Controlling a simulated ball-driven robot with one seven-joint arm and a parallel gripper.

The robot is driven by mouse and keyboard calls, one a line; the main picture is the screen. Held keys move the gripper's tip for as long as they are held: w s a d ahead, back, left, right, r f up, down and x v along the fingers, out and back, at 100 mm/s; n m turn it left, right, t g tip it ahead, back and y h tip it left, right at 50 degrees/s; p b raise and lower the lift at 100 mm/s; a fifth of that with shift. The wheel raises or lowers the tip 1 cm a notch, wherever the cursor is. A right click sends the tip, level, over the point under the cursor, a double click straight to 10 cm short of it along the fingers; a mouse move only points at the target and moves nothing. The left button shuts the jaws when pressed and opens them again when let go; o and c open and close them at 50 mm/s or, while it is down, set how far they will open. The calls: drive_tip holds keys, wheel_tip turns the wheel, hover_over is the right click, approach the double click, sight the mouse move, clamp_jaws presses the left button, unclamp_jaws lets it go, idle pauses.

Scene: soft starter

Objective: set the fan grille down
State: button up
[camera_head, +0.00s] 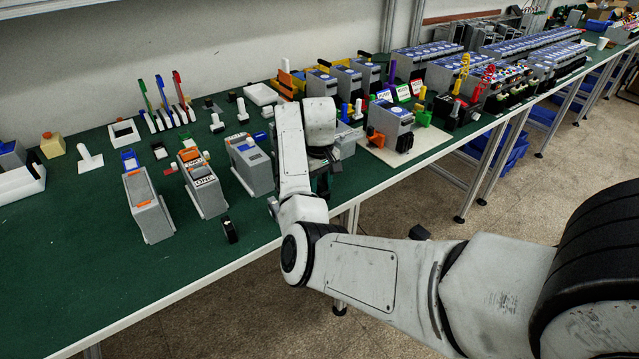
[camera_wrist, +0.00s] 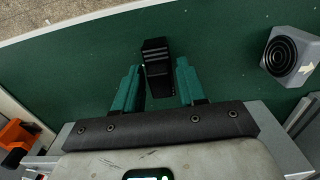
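The fan grille is a black slatted block (camera_wrist: 157,68) in the wrist view. In the head view my arm hides most of my gripper, and the grille cannot be made out there. A grey block with a round black ringed face and a pale arrow (camera_wrist: 284,56) stands to the right in the wrist view.
Grey units (camera_head: 148,209), (camera_head: 203,190), (camera_head: 250,168) stand left of my arm, with a small black piece (camera_head: 229,230) near the front edge. A pale board (camera_head: 420,143) with a grey unit and an orange part lies to the right. Green surface at front left is clear.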

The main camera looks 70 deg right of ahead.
sight(322, 188)
drive_tip(key=shift+o, duration=1.1)
drive_tip(key=shift+r, duration=0.1)
wheel_tip(322, 188, up, 12)
drive_tip(key=p, duration=0.3)
drive_tip(key=s+a+f, duration=0.1)
drive_tip(key=f, duration=0.1)
drive_tip(key=s+a+f+h, duration=0.1)
drive_tip(key=a+f, duration=0.1)
drive_tip(key=f, duration=0.1)
drive_tip(key=a+f+h, duration=0.1)
drive_tip(key=a+f, duration=0.1)
drive_tip(key=f, duration=0.1)
drive_tip(key=shift+s+a+f+g, duration=0.1)
drive_tip(key=shift+s+a+g, duration=0.05)
drive_tip(key=shift+s+g, duration=0.2)
drive_tip(key=s+a+f+n, duration=0.2)
drive_tip(key=s+a+f, duration=0.2)
drive_tip(key=a, duration=0.6)
drive_tip(key=s+a+f+n+t+y, duration=0.1)
drive_tip(key=s+a, duration=0.4)
drive_tip(key=a, duration=0.5)
drive_tip(key=s+a+f+n, duration=0.2)
drive_tip(key=s+a+f, duration=0.3)
drive_tip(key=a, duration=0.5)
drive_tip(key=shift+s+f+n+t+y, duration=0.35)
drive_tip(key=shift+f+n+y, duration=0.05)
drive_tip(key=shift+f, duration=0.45)
